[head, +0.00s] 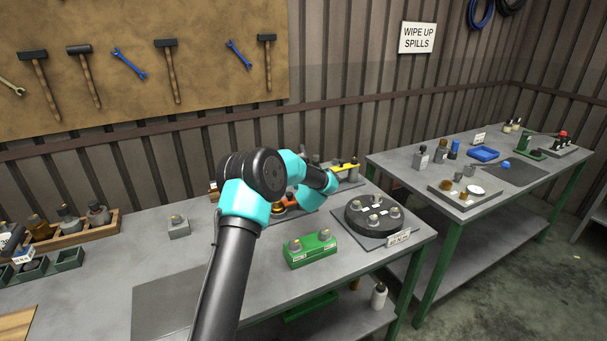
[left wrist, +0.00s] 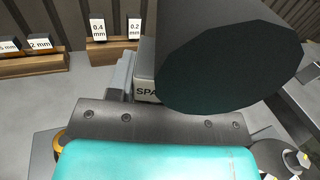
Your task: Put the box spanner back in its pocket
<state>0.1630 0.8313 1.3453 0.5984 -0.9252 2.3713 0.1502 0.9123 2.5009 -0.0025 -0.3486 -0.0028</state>
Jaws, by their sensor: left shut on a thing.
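In the left wrist view a large dark cylinder, which I take to be the box spanner (left wrist: 228,65), fills the upper right, very close to the camera. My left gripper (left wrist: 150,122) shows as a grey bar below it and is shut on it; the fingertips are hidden. A grey block with a label starting "SPA" (left wrist: 146,88), apparently the spanner's pocket, stands just behind and partly covered by the cylinder. Whether the spanner touches it I cannot tell. In the head view my left wrist (head: 318,181) hides the gripper, spanner and pocket. My right gripper is not in view.
A green block with bolts (head: 310,249) and a black round part (head: 373,215) on a plate stand right of my arm. A small grey block (head: 179,227) stands left. Wooden racks with 0.4 mm (left wrist: 98,29) and 0.2 mm (left wrist: 134,28) labels lie beyond the pocket.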

